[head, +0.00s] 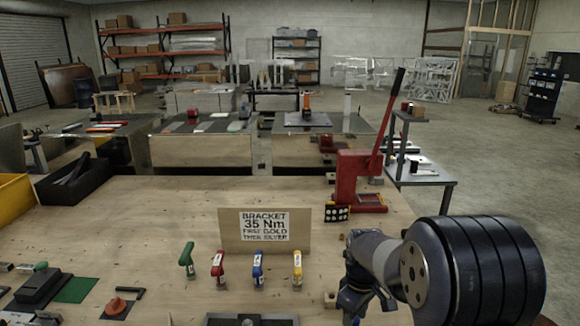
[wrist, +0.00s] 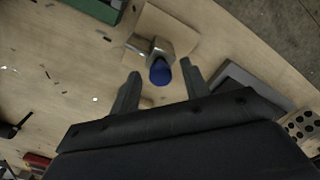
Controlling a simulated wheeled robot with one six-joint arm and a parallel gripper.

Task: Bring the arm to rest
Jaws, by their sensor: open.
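My gripper (wrist: 160,68) is open in the wrist view, its two dark fingers spread apart. A blue-ended metal piece (wrist: 161,72) shows between and just past the fingertips, on a tan block or plate; I cannot tell how far below the fingers it is, and they do not visibly grip it. In the head view my arm is at the lower right, over the right part of the wooden bench (head: 130,215). The fingers cannot be made out clearly there.
A red arbor press (head: 352,178) with a raised lever stands behind my arm. A bracket sign (head: 266,229) stands mid-bench, with green (head: 187,258), red (head: 218,268), blue (head: 258,268) and yellow (head: 297,268) handled tools before it. A black bin (head: 75,188) is at left.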

